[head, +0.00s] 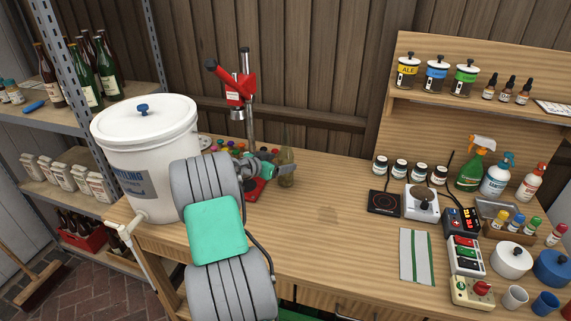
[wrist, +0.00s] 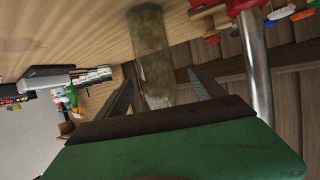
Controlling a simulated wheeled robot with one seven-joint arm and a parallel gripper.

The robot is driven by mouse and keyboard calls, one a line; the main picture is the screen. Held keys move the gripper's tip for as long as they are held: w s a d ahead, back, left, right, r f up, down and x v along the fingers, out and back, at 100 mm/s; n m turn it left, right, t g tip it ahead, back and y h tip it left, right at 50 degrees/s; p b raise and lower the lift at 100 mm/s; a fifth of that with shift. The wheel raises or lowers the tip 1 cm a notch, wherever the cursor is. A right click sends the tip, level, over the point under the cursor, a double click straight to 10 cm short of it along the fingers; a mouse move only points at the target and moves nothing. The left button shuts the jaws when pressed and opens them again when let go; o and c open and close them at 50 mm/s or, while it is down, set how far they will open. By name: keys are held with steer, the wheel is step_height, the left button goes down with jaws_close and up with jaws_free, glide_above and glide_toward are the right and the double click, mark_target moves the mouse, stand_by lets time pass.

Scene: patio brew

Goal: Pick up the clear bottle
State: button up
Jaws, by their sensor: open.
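The clear bottle (head: 287,168) stands upright on the wooden bench, just right of the red bottle capper (head: 237,92). It looks brownish and see-through. In the wrist view the bottle (wrist: 152,50) lies between the two fingers of my gripper (wrist: 160,82), which are apart on either side of it. In the head view my gripper (head: 284,168) is at the bottle, with my arm hiding part of the bench. The fingers look clear of the glass; exact contact is hard to tell.
The capper's post (wrist: 256,65) is close beside my gripper. A white bucket (head: 147,150) stands at the left. Colored caps (head: 222,145) lie behind my arm. A hot plate (head: 385,202) and scale (head: 422,203) are to the right. The bench between the bottle and hot plate is clear.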

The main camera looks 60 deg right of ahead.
mark_target(290, 159)
steer(key=x, duration=0.1)
steer(key=p+x, duration=0.1)
steer(key=x, duration=0.1)
steer(key=p+x, duration=0.1)
steer(key=x, duration=0.1)
steer(key=shift+s+d+r, duration=0.25)
steer(key=shift+s+d, duration=0.05)
steer(key=shift+s, duration=0.05)
steer(key=shift+d+f, duration=0.15)
steer(key=shift+d, duration=0.05)
steer(key=shift+a, duration=0.1)
steer(key=c, duration=1.7)
